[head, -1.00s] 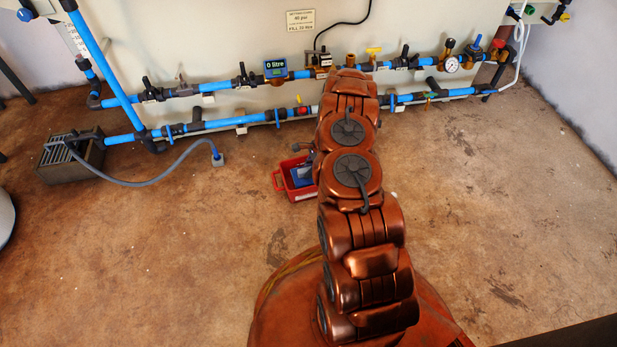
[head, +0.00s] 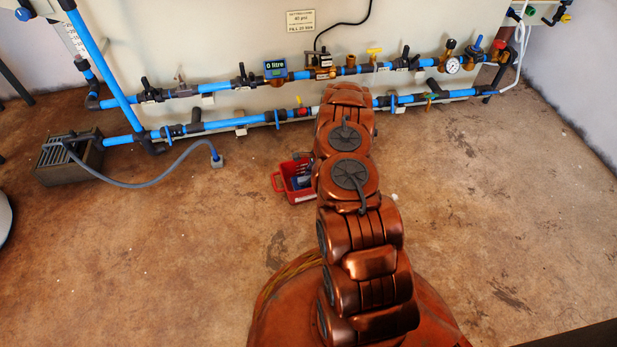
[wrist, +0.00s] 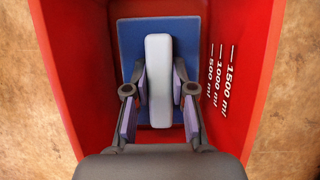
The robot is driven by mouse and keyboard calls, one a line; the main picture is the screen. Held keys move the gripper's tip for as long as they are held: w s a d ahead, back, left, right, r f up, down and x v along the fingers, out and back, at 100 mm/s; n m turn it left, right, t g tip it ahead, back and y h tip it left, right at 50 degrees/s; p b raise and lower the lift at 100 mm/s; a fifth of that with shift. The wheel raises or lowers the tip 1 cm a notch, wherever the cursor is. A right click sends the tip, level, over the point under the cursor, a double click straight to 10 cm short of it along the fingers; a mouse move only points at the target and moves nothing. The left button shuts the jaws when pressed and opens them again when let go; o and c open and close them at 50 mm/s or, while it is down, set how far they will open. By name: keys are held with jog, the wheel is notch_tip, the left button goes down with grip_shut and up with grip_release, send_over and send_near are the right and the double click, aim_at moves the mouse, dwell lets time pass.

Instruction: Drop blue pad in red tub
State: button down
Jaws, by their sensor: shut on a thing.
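The red tub (head: 281,184) stands on the floor in front of the pipework, left of my arm in the head view. My gripper (wrist: 159,85) is shut on this bar. The pad is within the tub's walls; I cannot tell whether it touches the bottom. In the head view my arm hides the tub's right side.
A wall panel carries blue pipes (head: 120,139), valves and a small litre display (head: 275,68) behind the tub. A dark grated box (head: 70,160) with a grey hose lies at the left. The floor (head: 170,250) around the tub is mostly clear.

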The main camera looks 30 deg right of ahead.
jog(key=c, duration=1)
grip_release()
